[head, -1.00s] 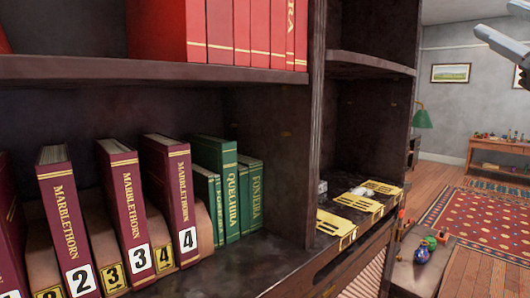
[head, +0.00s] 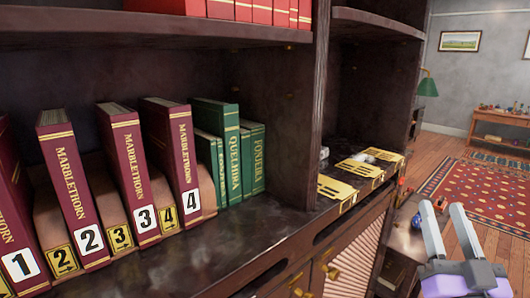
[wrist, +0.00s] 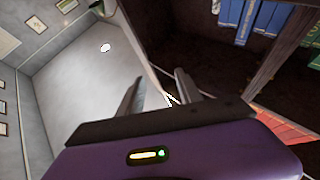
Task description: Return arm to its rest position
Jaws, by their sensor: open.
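My gripper (head: 444,236) shows at the lower right of the head view, to the right of the bookcase and apart from it. Its two grey fingers are spread with nothing between them, and they point upward. In the wrist view my gripper (wrist: 158,92) is also open and empty. There the fingers point past the dark bookcase edge toward a pale grey surface of the room.
The dark bookcase shelf (head: 225,240) holds maroon numbered books (head: 72,195) and green books (head: 232,150). Yellow cards (head: 355,170) lie on the right section. A red rug (head: 470,190) and a far wooden table (head: 500,125) stand beyond. The floor on the right looks open.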

